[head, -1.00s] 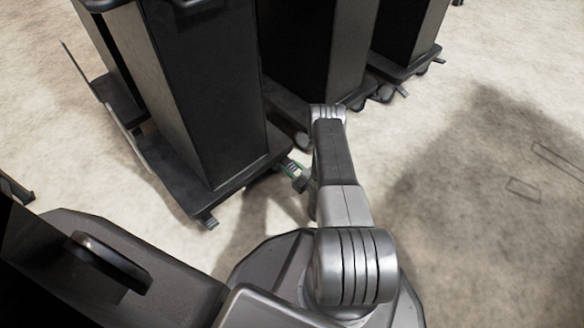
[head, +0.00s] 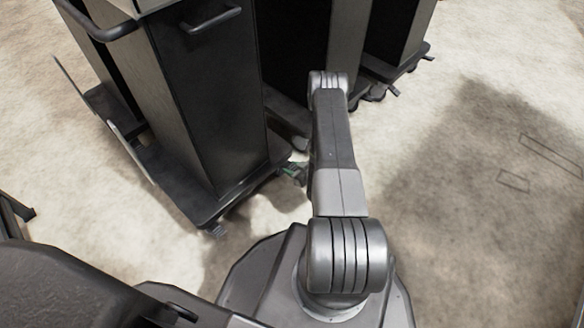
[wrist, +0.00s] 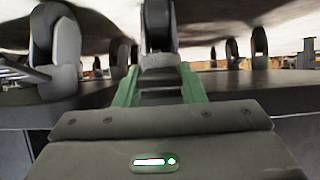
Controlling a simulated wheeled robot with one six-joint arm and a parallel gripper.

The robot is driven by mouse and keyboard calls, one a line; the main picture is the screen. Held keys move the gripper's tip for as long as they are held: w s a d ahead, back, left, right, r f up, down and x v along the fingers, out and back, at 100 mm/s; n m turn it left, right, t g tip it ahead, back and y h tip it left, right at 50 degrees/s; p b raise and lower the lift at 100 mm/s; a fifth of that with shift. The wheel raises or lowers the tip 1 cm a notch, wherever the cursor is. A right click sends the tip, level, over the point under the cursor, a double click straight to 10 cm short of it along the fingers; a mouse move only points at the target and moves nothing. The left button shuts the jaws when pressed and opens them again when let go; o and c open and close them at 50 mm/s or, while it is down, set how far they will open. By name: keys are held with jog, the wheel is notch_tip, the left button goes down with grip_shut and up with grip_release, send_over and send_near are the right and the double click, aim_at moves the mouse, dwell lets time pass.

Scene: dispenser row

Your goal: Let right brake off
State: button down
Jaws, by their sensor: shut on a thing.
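The nearest dispenser (head: 212,100) is a tall dark cabinet on a low black wheeled base. A small brake pedal (head: 216,231) sticks out at its front-left corner. My gripper (head: 292,169) is low at its right corner, partly hidden by my arm. In the wrist view, my gripper's green fingers (wrist: 160,92) are shut on the dark, ribbed right brake pedal (wrist: 160,78). A grey caster wheel (wrist: 158,25) is right behind that pedal. I cannot tell whether the pedal is up or down.
More dark dispensers (head: 398,30) stand in a row behind, to the right. A handle (head: 211,18) juts from the nearest dispenser's front. Another caster (wrist: 57,45) is at the left in the wrist view. The pale floor (head: 470,150) to the right is open.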

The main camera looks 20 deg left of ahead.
jog(key=shift+a+r+h, duration=0.1)
jog(key=shift+r+h, duration=0.15)
jog(key=shift+h, duration=0.15)
jog(key=c, duration=0.9)
grip_release()
jog(key=p+v, duration=0.4)
jog(key=v, duration=0.9)
jog(key=shift+d+r, duration=0.3)
jog(key=b+x, duration=0.3)
jog(key=x, duration=1.1)
jog(key=shift+s+d+f+b, duration=0.1)
jog(key=shift+f+b, duration=0.05)
jog(key=shift+b, duration=0.2)
